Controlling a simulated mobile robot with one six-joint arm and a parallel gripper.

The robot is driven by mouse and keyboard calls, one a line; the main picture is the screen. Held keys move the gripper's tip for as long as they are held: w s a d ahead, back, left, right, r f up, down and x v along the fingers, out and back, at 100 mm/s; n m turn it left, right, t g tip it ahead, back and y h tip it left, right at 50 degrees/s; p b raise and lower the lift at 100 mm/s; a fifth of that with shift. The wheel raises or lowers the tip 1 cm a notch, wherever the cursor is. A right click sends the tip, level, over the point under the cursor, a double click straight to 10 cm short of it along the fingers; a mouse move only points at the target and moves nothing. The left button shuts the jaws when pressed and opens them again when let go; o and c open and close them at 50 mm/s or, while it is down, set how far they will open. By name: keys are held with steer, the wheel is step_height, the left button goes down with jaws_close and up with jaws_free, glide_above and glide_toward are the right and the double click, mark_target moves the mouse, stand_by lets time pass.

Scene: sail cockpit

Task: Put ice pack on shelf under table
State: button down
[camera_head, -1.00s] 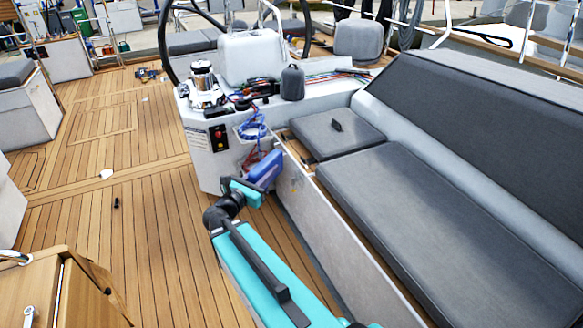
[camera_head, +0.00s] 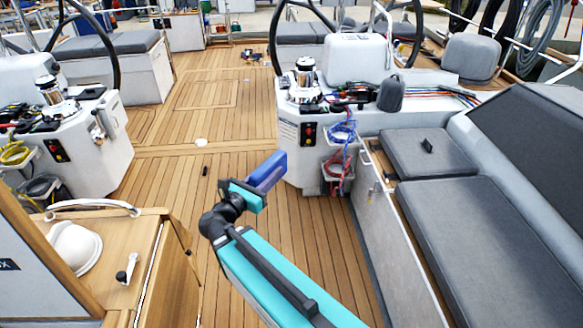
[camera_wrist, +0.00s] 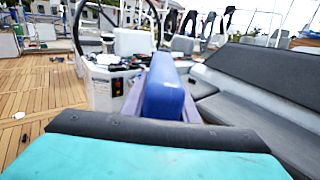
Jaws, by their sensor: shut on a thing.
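The blue ice pack (camera_head: 268,168) is held out at the end of my arm, above the teak deck. My gripper (camera_head: 262,180) is shut on it. In the wrist view the ice pack (camera_wrist: 164,90) stands upright between the purple-blue fingers of my gripper (camera_wrist: 165,100).
A winch console with a steering wheel (camera_head: 292,45) stands ahead, with hanging blue and red ropes (camera_head: 340,150). Grey bench cushions (camera_head: 465,240) line the right. Another console (camera_head: 85,135) is at the left. The deck (camera_head: 180,150) between is mostly clear, with a small dark item (camera_head: 205,171).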

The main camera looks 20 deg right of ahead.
steer(key=shift+s+a+r, duration=0.1)
steer(key=shift+a+r, duration=0.15)
steer(key=shift+a, duration=0.4)
steer(key=shift+a+r, duration=0.2)
steer(key=shift+a, duration=0.45)
steer(key=shift+d, duration=0.1)
